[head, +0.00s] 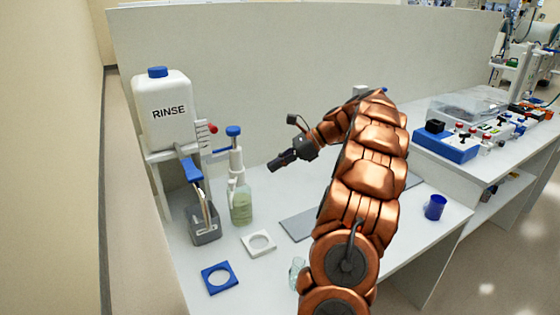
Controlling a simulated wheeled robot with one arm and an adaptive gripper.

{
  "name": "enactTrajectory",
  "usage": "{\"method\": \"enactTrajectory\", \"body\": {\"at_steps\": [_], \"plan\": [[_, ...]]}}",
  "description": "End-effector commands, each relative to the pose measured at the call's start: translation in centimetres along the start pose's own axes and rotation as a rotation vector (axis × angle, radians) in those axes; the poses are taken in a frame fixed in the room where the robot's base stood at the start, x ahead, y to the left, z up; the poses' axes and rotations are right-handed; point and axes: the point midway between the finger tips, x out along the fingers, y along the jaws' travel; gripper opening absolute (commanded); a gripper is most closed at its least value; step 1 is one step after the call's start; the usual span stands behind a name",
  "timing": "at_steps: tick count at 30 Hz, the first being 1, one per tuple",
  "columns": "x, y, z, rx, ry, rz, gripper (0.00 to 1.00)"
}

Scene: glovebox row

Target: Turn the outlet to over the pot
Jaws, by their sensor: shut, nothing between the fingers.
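A white RINSE tank (163,108) with a blue cap stands on a rack at the left. Below it, a blue lever (190,169) and a bent metal tube (208,208) reach down to a grey square pot (206,236). To their right stands a bottle (241,206) of pale green liquid with a white, blue-topped dispenser (236,158). Which part is the outlet is not clear, and the tube's end is hard to make out. My gripper (272,165) is shut and empty, pointing left, to the right of the dispenser and apart from it.
A white square ring (247,249) and a blue one (205,279) lie in front. A clear glass (296,268) stands near the front edge, close to my arm. A grey plate (296,227) lies partly behind my arm. A blue cup (435,207) is at right.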

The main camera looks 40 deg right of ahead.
Motion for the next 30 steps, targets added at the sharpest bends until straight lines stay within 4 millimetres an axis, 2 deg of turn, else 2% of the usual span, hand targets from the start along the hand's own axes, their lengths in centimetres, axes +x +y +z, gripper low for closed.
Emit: {"method": "enactTrajectory", "body": {"at_steps": [13, 18, 24, 30], "plan": [[6.6, 0.2, 0.0, 0.004, 0.001, 0.005, 0.00], [8.6, 0.2, 1.2, 0.002, 0.002, 0.006, 0.00], [9.8, 0.1, 1.8, 0.001, 0.001, 0.003, 0.00], [10.0, 0.1, 1.9, 0.000, 0.001, 0.002, 0.00]]}}
